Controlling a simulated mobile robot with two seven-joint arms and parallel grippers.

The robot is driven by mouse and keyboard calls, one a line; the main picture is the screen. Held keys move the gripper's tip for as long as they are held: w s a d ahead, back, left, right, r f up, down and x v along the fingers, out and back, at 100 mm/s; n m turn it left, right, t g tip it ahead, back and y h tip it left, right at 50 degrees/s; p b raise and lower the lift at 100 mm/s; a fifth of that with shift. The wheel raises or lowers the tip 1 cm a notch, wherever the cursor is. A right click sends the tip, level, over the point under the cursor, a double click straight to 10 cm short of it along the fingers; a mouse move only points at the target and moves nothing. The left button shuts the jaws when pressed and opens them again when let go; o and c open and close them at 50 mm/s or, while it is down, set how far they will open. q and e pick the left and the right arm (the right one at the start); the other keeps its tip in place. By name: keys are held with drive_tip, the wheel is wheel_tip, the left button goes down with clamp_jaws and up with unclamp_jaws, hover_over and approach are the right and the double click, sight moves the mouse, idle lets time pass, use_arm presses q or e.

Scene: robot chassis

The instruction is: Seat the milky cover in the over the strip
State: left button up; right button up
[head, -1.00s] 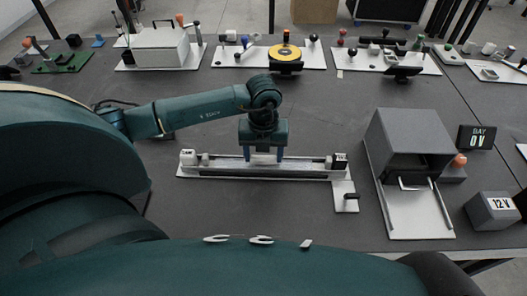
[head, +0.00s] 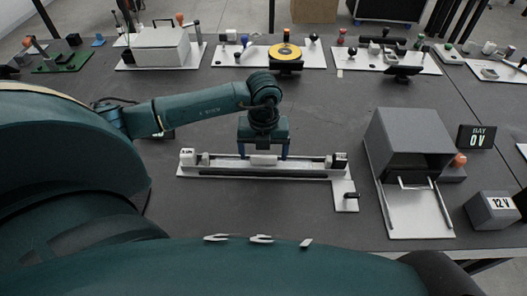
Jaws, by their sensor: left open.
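A long narrow fixture on a white base plate (head: 188,173) lies on the dark table, with a white block at its left end and a black and white block at its right end. A pale milky bar, which looks like the cover (head: 308,164), runs lengthwise between the end blocks, over the strip's place. The strip under it cannot be made out. My left gripper (head: 263,156) points down over the middle of the fixture. Its fingers are apart, on either side of a small pale raised piece. Whether the cover is fully down is too small to tell. My right gripper is out of view.
A small black lever (head: 351,196) sits on the plate's right front tab. A grey open-fronted box (head: 410,140) with a tray stands to the right, beside a "0 V" display (head: 476,137) and a "12 V" block (head: 492,211). Several fixtures line the back. The table left of the fixture is clear.

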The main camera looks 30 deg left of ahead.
use_arm(q)
wheel_tip(320, 180, up, 11)
drive_tip(key=shift+r+b, duration=0.2)
drive_tip(key=shift+b, duration=0.25)
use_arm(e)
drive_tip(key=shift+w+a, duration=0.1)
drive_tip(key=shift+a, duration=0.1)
use_arm(q)
drive_tip(key=shift+s, duration=0.1)
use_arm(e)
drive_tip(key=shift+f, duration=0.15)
